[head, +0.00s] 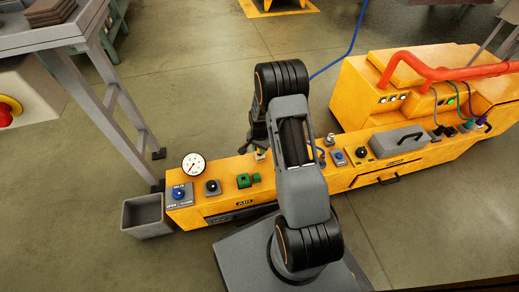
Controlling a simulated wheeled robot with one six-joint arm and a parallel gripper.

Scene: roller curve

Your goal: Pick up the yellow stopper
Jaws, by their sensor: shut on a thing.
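The long orange bench (225,203) runs from lower left to upper right. My gripper (260,149) points down over its top, left of my arm, and is small and partly hidden behind my wrist. A small pale yellow piece, which looks like the yellow stopper (261,156), shows at the fingertips, and the gripper is shut on it. Most of the stopper is hidden. I cannot tell whether it touches the bench top or is clear of it.
A dial gauge (193,164), a blue-knobbed box (179,194) and a green block (248,180) stand on the bench left of my gripper. A grey bin (145,214) stands at its left end. An orange machine with red pipes (425,75) stands right.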

